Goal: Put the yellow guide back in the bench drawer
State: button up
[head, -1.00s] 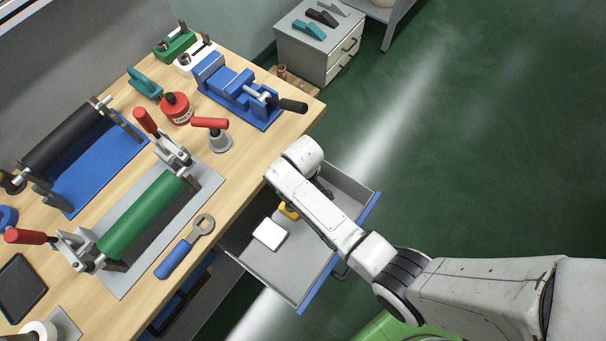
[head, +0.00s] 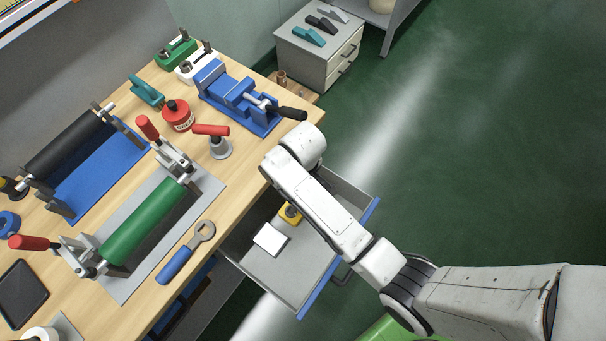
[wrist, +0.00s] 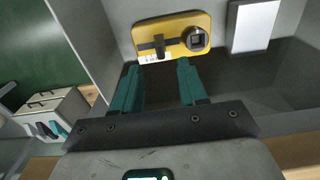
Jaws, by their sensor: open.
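The yellow guide (head: 290,213) lies in the open bench drawer (head: 305,283), beside a white block. The fingertips appear just short of the guide's near edge; I cannot tell the exact gap. In the head view my arm hides the gripper and part of the drawer.
A white block (head: 271,238) lies in the drawer, also in the wrist view (wrist: 252,27). The bench (head: 240,180) holds a green roller (head: 143,221), a blue wrench (head: 187,252) and a blue vise (head: 240,98). A grey cabinet (head: 305,62) stands behind; green floor is clear at right.

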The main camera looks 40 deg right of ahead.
jog(key=shift+r, duration=2.15)
jog(key=s+d+r+m, duration=0.2)
jog(key=s+d+r, duration=0.1)
jog(key=s, duration=0.6)
jog(key=s+d+r+m+t, duration=0.1)
jog(key=s+d+r+m, duration=0.1)
jog(key=s, duration=0.8)
jog(key=shift+d+r, duration=0.45)
jog(key=shift+d, duration=0.6)
jog(key=shift+s, duration=0.1)
